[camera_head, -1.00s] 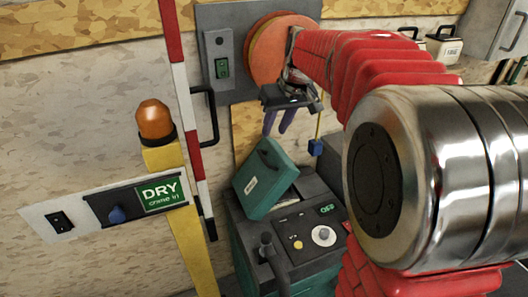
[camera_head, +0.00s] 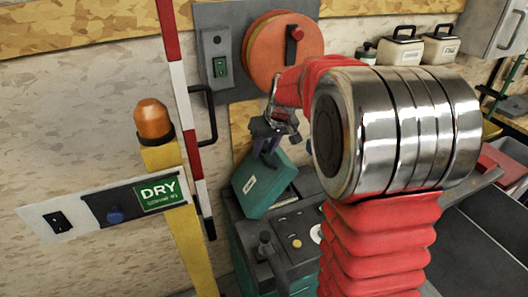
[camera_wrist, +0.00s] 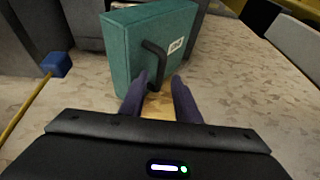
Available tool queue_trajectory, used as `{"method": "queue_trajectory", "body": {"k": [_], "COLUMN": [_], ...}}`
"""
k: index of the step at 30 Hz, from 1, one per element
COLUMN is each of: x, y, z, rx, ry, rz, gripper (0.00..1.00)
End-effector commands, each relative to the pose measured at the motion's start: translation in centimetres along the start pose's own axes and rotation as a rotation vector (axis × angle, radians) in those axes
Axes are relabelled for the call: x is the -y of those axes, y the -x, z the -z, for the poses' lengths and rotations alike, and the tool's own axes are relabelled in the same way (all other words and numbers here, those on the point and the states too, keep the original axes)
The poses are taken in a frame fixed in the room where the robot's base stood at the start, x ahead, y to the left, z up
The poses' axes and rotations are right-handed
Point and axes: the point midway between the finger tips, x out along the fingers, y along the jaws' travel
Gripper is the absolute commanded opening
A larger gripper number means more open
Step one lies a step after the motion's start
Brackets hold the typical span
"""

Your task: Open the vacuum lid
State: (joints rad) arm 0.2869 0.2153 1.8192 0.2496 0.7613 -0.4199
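The vacuum lid (camera_head: 264,187) is a teal box-like cover with a white label, standing tilted on top of the grey and teal vacuum (camera_head: 290,230). In the wrist view the lid (camera_wrist: 130,52) fills the upper middle, with a black bar handle (camera_wrist: 155,62) on its face. My gripper (camera_head: 265,152) is at the lid's upper edge in the head view. In the wrist view the two dark purple fingers of my gripper (camera_wrist: 159,78) are apart, with the handle's lower end between their tips. I cannot tell whether they touch it.
A yellow post with a DRY switch panel (camera_head: 120,205) and an orange beacon (camera_head: 153,120) stands left of the vacuum. An orange reel (camera_head: 268,50) hangs on the wall above. A blue block (camera_wrist: 56,64) on a yellow cord shows at left.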

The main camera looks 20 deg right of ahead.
Motion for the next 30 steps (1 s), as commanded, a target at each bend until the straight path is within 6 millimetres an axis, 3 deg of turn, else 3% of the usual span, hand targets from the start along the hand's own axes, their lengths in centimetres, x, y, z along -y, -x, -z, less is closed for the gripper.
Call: {"method": "queue_trajectory", "body": {"k": [6, 15, 27, 30], "x": [0.1, 0.1, 0.1, 0.1], "y": [-1.7, -1.8, -1.8, -1.8], "z": [0.0, 0.0, 0.0, 0.0], "rx": [0.0, -0.001, 0.0, -0.001], "ry": [0.0, 0.0, 0.001, 0.001], "rz": [0.001, 0.0, 0.001, 0.001], "gripper": [0.29, 0.29, 0.01, 0.0]}}
